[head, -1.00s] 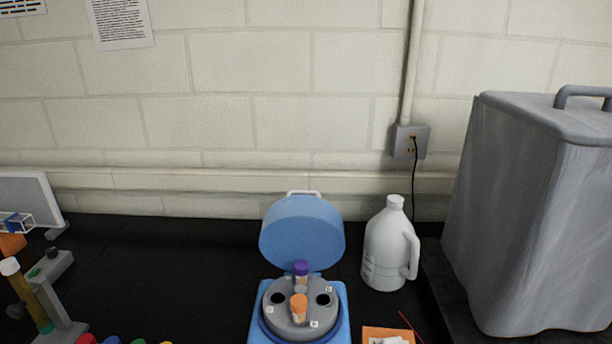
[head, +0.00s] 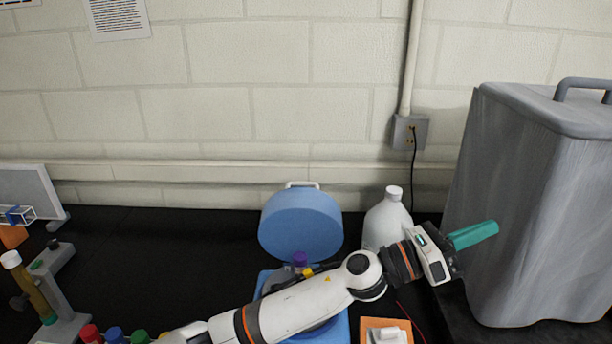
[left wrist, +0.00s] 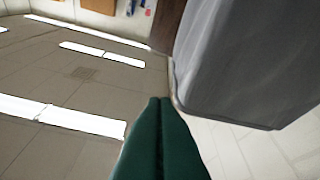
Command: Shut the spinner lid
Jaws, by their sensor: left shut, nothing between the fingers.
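The blue spinner (head: 267,283) stands on the black bench in the head view. Its round blue lid (head: 300,224) is up, tilted back on the far side, with a pale handle at its top edge. A purple-capped tube (head: 299,258) shows in the rotor; my left arm hides most of the rotor and body. My left gripper (head: 494,227), with teal fingers, is to the right of the spinner, past the white jug and in front of the grey covered box. It is shut and empty; its closed fingers also show in the left wrist view (left wrist: 160,115). My right gripper is out of view.
A white jug (head: 384,222) stands right of the spinner, behind my left arm. A large grey box-like cover (head: 540,210) fills the right. An orange pad (head: 372,325) lies in front. A stand and coloured caps (head: 90,332) are at left.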

